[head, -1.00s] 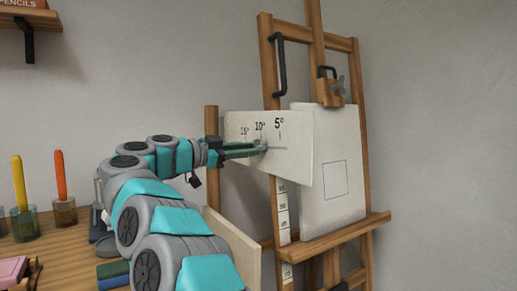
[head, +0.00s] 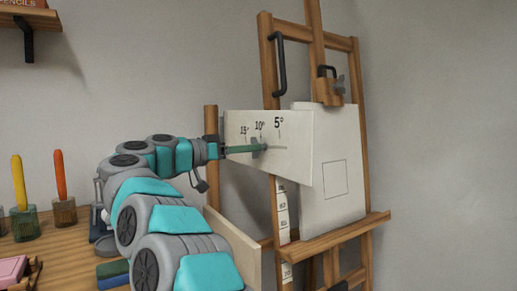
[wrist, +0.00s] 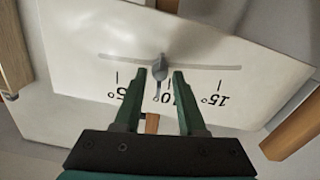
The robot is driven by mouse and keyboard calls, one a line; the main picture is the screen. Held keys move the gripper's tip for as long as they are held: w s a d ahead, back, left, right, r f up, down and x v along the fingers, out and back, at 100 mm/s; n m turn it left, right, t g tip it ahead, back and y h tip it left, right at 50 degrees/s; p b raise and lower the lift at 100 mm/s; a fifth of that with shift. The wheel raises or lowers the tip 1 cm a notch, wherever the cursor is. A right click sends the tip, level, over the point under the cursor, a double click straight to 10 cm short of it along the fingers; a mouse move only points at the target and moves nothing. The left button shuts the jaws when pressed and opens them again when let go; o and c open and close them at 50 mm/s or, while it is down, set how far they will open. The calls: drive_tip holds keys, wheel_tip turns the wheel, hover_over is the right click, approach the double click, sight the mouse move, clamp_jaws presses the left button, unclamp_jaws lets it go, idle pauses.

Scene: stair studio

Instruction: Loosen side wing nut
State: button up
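The side wing nut (wrist: 160,68) is a small grey piece on a slot in a white plate marked 5°, 10° and 15° (head: 298,158). In the wrist view one wing points down toward the 10° mark. My gripper (wrist: 159,73) has its two green fingertips on either side of the nut, with a visible gap to each side, so it looks open around it. In the head view the fingers (head: 245,149) overlap in line and reach the nut, which is mostly hidden behind their tips.
A wooden easel (head: 268,60) stands behind the plate, holding a white canvas (head: 345,195) with a drawn square. A second grey wing nut (head: 341,86) sits on its upper clamp. The right side is clear.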

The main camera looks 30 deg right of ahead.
drive_tip(key=shift+a, duration=0.1)
drive_tip(key=a, duration=0.5)
drive_tip(key=shift+a, duration=0.4)
drive_tip(key=shift+s, duration=0.1)
